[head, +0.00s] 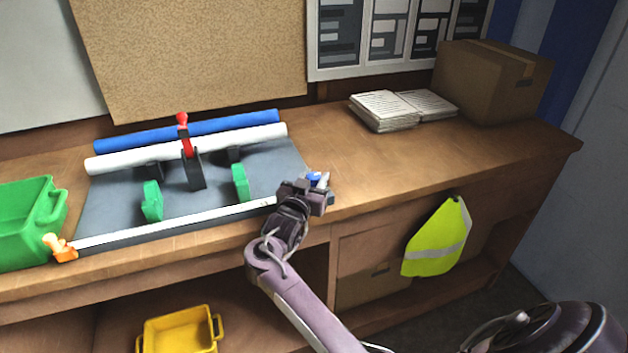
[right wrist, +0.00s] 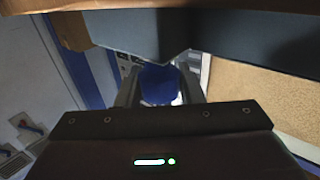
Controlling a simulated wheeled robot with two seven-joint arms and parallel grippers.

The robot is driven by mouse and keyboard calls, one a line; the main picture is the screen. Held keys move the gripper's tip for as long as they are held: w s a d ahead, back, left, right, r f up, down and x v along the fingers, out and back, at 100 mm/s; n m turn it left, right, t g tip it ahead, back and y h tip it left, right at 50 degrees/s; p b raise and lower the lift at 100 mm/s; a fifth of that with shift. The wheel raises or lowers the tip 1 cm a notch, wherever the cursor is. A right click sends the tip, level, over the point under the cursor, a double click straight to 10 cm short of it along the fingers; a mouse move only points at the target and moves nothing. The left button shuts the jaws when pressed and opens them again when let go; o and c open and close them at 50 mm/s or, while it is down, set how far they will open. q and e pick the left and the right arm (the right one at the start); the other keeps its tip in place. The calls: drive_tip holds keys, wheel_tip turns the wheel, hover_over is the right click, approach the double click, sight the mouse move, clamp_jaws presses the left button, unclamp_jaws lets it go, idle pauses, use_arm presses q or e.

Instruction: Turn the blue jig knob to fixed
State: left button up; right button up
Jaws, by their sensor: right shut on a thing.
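The blue jig knob (head: 314,178) is at the right front corner of the grey jig plate (head: 205,190), partly hidden by my right gripper (head: 318,186). In the right wrist view the blue knob (right wrist: 158,82) sits between the two dark fingers of the gripper (right wrist: 160,88), which is shut on it. The knob's pointer and any marking for fixed cannot be made out. My left gripper is not in view.
The jig carries a blue tube (head: 200,128), a white tube (head: 220,144), a red-handled clamp (head: 184,130) and two green blocks (head: 151,201). An orange piece (head: 60,247) is at its left front corner. A green bin (head: 25,225) stands left.

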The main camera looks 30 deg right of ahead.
drive_tip(key=shift+m+g+h+b, duration=0.4)
drive_tip(key=shift+m+g, duration=0.2)
drive_tip(key=shift+g, duration=0.1)
drive_tip(key=shift+r, duration=0.1)
drive_tip(key=o, duration=0.9)
drive_tip(key=shift+o, duration=0.2)
